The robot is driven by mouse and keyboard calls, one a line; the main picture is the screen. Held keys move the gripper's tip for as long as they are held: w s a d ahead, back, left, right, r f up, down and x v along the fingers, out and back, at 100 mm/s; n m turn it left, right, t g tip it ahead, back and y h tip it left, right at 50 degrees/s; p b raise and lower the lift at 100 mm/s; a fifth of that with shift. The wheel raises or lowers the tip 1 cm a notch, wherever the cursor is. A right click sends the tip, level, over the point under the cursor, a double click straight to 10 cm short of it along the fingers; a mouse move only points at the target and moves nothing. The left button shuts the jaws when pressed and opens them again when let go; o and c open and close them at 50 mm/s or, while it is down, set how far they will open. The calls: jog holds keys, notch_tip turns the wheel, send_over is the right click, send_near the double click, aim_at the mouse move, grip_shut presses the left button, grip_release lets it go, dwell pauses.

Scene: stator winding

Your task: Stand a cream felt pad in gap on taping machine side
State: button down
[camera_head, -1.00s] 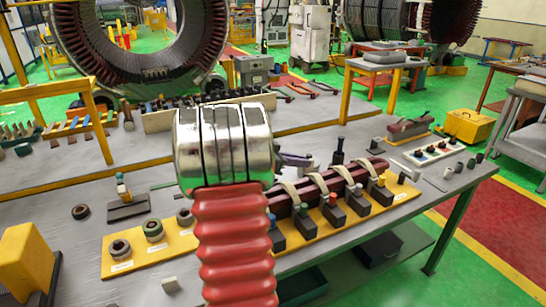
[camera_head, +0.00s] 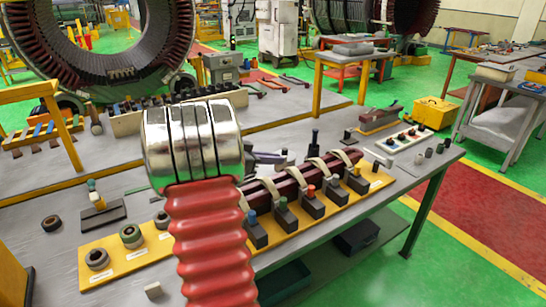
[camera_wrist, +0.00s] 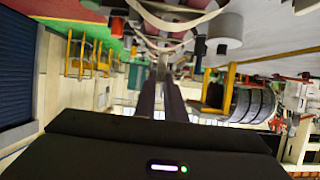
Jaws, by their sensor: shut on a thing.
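In the wrist view the two dark fingers of my gripper (camera_wrist: 163,78) come together on a small pale piece (camera_wrist: 162,60). It appears to be the cream felt pad, mostly hidden by the fingers. In the head view my own arm hides the gripper and the piece. The red bar assembly (camera_head: 290,188) lies on a yellow base with dark clamp blocks and cream straps across it. A cream strap (camera_wrist: 168,22) shows beyond the fingertips in the wrist view. I cannot make out the gap.
A large stator ring (camera_head: 110,70) is behind.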

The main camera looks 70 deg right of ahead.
jog(key=shift+f, duration=2.65)
jog(key=c, duration=1.7)
grip_release()
jog(key=shift+c, duration=0.2)
jog(key=v, duration=1.3)
jog(key=shift+w+a, duration=0.25)
jog(key=shift+w, duration=0.1)
